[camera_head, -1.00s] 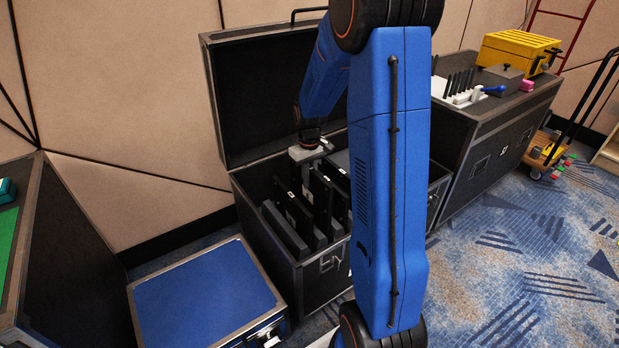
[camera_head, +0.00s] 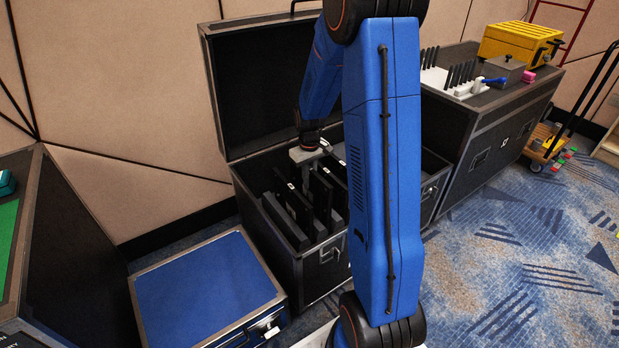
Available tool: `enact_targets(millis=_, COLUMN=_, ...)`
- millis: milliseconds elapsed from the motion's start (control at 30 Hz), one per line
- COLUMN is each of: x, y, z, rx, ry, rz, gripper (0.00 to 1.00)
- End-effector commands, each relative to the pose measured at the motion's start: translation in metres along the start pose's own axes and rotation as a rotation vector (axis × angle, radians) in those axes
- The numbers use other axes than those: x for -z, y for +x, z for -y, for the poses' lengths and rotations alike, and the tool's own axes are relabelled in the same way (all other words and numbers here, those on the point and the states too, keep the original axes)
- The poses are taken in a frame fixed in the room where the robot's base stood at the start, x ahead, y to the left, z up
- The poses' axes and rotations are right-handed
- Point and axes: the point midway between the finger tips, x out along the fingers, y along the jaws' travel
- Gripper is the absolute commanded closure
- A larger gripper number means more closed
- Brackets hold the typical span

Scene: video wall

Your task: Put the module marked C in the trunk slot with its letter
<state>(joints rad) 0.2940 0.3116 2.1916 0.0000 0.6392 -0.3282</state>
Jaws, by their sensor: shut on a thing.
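My gripper (camera_head: 305,157) is inside the open trunk (camera_head: 312,276), low over its slots. It is shut on a dark flat module (camera_head: 305,178) that hangs upright below it among the slots. The module's lower part is hidden between its neighbours, and I cannot read its letter or the slot letters. Several dark upright panels (camera_head: 289,217) stand in the trunk around it, some with small white labels. My blue arm hides the trunk's right part.
The trunk's lid (camera_head: 262,92) stands open against the wall. A blue-topped case (camera_head: 203,285) sits in front left. A black case (camera_head: 491,138) at right bears a white rack (camera_head: 452,82), a grey box (camera_head: 503,69) and a yellow box (camera_head: 519,43). Open carpet lies at right.

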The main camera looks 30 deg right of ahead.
Motion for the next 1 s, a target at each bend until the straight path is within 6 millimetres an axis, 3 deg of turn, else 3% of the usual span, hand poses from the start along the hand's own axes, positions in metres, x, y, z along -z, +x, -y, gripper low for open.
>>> enact_targets(millis=1000, x=0.0, y=0.037, z=0.0, rx=0.0, ry=0.0, rz=-0.001, gripper=1.0)
